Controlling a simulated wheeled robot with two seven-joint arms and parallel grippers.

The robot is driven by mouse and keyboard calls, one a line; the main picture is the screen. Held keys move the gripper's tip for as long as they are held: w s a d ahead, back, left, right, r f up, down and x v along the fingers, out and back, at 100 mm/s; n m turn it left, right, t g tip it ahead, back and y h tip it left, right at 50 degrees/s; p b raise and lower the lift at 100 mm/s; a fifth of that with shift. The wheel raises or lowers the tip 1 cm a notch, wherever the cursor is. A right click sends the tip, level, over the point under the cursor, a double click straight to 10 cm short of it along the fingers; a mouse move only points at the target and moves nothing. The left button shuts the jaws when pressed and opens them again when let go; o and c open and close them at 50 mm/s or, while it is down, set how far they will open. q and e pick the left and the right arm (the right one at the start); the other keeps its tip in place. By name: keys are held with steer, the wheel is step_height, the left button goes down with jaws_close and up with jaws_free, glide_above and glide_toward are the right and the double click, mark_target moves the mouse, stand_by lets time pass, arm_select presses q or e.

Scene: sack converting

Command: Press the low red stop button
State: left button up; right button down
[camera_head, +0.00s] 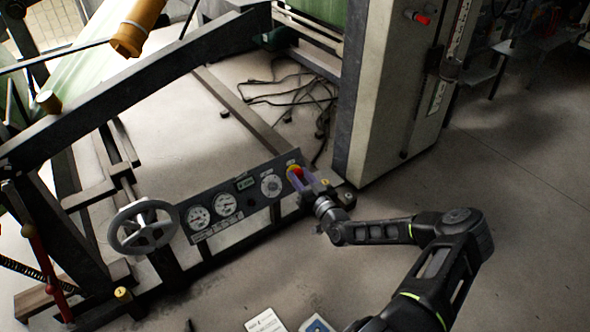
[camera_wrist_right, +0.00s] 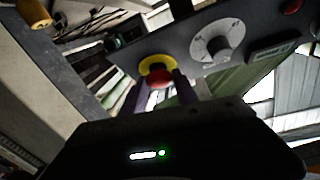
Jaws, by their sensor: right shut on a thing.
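The low red stop button (camera_head: 296,170) sits in a yellow surround at the right end of a grey control panel (camera_head: 240,206). In the right wrist view the red button (camera_wrist_right: 160,78) shows close up in front of its yellow ring (camera_wrist_right: 157,63). My right gripper (camera_head: 304,178) reaches in from the right, with its purple fingers at the button. In the right wrist view the fingers of this gripper (camera_wrist_right: 160,84) stand on either side of the red cap and are shut on it. How far the button is pressed in I cannot tell. My left gripper is not in view.
The panel also carries a dial (camera_head: 271,186), gauges (camera_head: 198,217) and a small display. A grey handwheel (camera_head: 142,226) stands to its left. A tall cabinet (camera_head: 392,90) with a red part (camera_head: 421,18) rises behind the gripper. Dark cables (camera_head: 300,98) lie on the floor behind.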

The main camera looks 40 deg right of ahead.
steer(key=shift+w, duration=0.15)
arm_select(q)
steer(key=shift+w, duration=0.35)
arm_select(e)
steer(key=c, duration=0.9)
jaws_free()
steer(key=shift+c, duration=0.2)
arm_select(q)
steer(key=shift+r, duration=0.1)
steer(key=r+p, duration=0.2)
steer(key=p, duration=0.1)
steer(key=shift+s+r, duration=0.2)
arm_select(e)
steer(key=s+a, duration=0.1)
steer(key=s, duration=0.7)
steer(key=shift+w+a+f, duration=0.1)
